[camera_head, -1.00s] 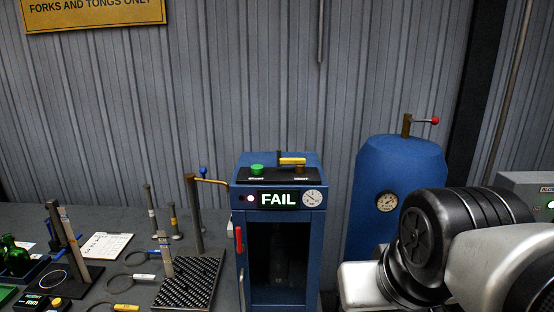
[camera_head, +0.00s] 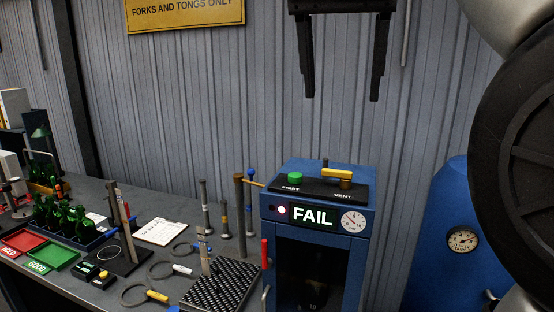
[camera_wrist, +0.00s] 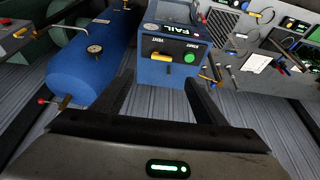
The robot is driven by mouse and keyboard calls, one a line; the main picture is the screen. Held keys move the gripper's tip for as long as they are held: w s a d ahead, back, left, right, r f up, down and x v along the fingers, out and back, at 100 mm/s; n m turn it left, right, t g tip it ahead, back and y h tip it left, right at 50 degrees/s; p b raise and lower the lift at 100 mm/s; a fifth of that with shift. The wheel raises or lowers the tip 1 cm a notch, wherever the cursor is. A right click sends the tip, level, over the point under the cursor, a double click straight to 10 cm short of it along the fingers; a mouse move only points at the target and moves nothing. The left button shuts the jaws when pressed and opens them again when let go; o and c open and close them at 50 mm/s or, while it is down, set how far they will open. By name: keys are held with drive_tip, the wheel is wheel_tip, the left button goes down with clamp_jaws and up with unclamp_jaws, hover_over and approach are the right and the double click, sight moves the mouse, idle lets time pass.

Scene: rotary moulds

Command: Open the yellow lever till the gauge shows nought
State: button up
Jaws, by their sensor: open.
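The yellow lever (camera_head: 337,175) sits on the top panel of the blue test cabinet (camera_head: 318,217), beside the word VENT. It also shows in the wrist view (camera_wrist: 162,57). A green START button (camera_head: 295,178) is to its left in the head view. The gauge (camera_head: 353,220) is on the cabinet front, right of the lit FAIL display (camera_head: 313,217); its needle is too small to read surely. My gripper (camera_head: 342,98) is open and empty, high above the cabinet and apart from the lever. Its two dark fingers also show in the wrist view (camera_wrist: 160,88).
A blue tank (camera_head: 437,262) with its own dial (camera_head: 463,240) stands right of the cabinet. A brown post (camera_head: 240,205) with a blue-tipped arm stands left. Air above the cabinet is clear.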

sight(337, 170)
drive_tip(key=b+x, duration=0.2)
drive_tip(key=x, duration=0.3)
drive_tip(key=b+x, duration=0.2)
drive_tip(key=x, duration=0.4)
drive_tip(key=b+x, duration=0.2)
drive_tip(key=x, duration=0.3)
drive_tip(key=shift+w+a+f, duration=0.1)
drive_tip(key=shift+w+f, duration=0.15)
drive_tip(key=shift+w, duration=0.2)
drive_tip(key=c, duration=1.1)
